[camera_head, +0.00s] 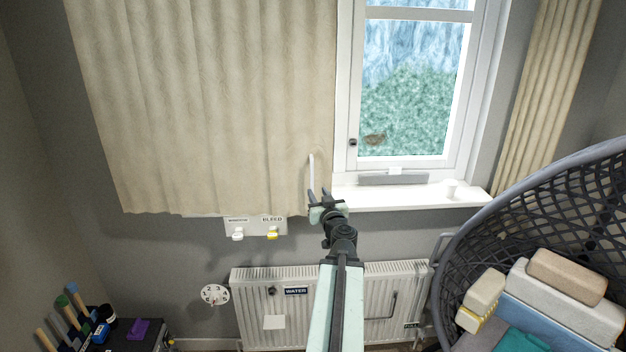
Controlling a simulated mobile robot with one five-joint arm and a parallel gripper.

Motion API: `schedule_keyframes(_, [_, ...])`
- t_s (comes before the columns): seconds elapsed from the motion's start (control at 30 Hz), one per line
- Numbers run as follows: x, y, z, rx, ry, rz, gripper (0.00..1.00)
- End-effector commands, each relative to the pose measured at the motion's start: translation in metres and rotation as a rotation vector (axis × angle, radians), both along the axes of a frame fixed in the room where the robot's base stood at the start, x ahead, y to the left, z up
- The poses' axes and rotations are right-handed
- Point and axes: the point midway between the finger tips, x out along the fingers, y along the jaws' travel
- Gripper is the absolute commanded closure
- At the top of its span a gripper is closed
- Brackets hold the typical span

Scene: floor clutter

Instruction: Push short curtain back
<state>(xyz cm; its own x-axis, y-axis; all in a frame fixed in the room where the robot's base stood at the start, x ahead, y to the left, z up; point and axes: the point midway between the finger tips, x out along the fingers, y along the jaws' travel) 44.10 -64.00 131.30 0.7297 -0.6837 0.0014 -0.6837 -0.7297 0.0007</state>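The short beige curtain (200,110) hangs spread out on the left, its lower edge a little above a white wall panel. A second beige curtain (548,95) hangs gathered in narrow folds at the right of the window. A thin white upright bar (311,170) shows against the left curtain's lower right edge; I cannot tell whether it is fixed to the curtain. My gripper (319,195) is just below this bar, near the curtain's lower right corner. Its dark fingers are apart, with nothing clearly between them. Whether it touches the curtain or bar is unclear.
A radiator (250,300) stands below, behind my arm. Tools stand at lower left (75,310).

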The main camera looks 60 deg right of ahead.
Motion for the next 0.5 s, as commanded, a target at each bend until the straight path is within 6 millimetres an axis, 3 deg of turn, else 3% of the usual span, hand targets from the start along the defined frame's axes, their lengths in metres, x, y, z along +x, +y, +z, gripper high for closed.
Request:
schedule_keyframes(0.17, [0.01,-0.007,-0.001,0.001,0.001,0.0,0.66])
schedule_keyframes(0.5, [0.053,-0.048,-0.001,0.001,0.0,0.001,0.66])
